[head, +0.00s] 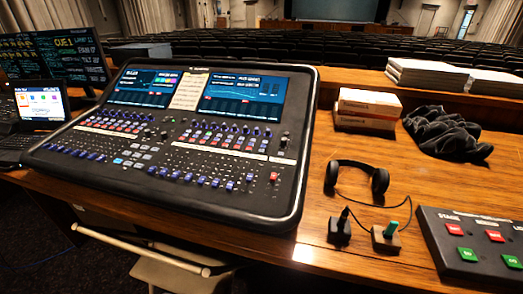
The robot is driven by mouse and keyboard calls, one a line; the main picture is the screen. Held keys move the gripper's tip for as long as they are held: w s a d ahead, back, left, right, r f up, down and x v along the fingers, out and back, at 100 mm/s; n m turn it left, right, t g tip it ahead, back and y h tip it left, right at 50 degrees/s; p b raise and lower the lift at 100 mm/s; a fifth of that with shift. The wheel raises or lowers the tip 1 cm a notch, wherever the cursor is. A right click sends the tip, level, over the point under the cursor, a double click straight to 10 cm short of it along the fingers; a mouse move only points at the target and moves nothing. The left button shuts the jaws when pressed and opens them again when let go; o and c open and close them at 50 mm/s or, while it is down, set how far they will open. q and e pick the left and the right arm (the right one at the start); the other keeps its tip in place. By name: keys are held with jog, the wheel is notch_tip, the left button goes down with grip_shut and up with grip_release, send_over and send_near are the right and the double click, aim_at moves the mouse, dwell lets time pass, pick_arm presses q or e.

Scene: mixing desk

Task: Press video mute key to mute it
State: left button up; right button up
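A black key box (428,226) lies at the right front of the desk, cut off by the picture's edge. It carries red keys (454,229) in a back row and green keys (467,254) in a front row. One white label reads "STAGE"; the other labels are too small or cut off to read. The large mixing console (215,128) has two lit screens and many faders and small keys, including a red one (273,176) near its right front. I cannot tell which key is the video mute key. Neither of my grippers is in view.
Black headphones (357,177), a small black stand (340,230) and a small block with a green-topped lever (386,236) lie between console and key box. Behind are boxes (367,108), black cloth (445,133) and paper stacks (430,74). A folding chair (165,272) stands in front.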

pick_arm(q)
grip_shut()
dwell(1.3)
